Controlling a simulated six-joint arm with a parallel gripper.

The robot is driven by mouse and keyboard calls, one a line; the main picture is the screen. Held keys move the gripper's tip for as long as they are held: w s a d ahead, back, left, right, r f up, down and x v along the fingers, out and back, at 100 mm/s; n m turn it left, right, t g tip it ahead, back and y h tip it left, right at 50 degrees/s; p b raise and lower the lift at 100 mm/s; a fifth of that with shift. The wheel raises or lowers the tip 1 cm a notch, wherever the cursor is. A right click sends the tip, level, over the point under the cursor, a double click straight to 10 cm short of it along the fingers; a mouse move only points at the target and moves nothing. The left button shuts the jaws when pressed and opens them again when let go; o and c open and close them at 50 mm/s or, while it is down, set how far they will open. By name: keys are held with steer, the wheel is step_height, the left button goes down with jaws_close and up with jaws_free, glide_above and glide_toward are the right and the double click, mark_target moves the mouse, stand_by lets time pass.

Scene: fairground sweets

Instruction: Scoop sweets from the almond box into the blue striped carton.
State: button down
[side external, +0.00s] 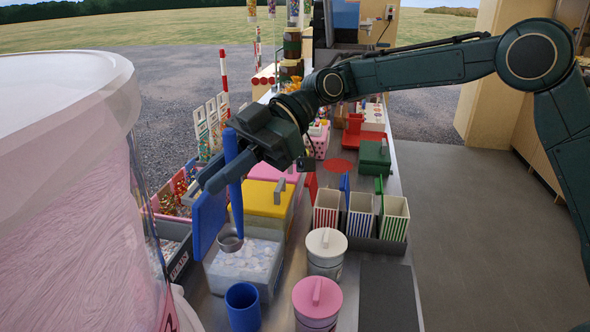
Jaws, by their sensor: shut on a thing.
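My gripper (226,170) is shut on the upright blue handle of a scoop (236,205). The scoop's small metal bowl (230,242) hangs at the top of an open clear box (270,283) of pale white and lilac sweets (244,262). I take this as the almond box; no label on it is readable. Whether the bowl touches the sweets or holds any is unclear. Its blue lid (208,222) stands open at the left. The blue striped carton (360,217) stands open in a dark holder to the right, between a red striped carton (327,210) and a green striped carton (395,218).
A yellow-lidded box (265,200) stands behind the sweets box. A dark mat (388,295) lies bare at front right. A large pink-white tub (70,180) blocks the left.

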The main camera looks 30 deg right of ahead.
steer(key=w+d+f+m+t, duration=0.5)
steer(key=w+d+f+t, duration=0.1)
steer(key=w+f, duration=0.1)
steer(key=shift+w+d+f+m+t+h, duration=0.2)
steer(key=shift+w+m+t+h, duration=0.15)
steer(key=shift+w, duration=0.45)
steer(key=shift+f, duration=0.15)
step_height(320, 180, down, 9)
stand_by(0.7)
step_height(320, 180, up, 9)
stand_by(1.4)
stand_by(0.3)
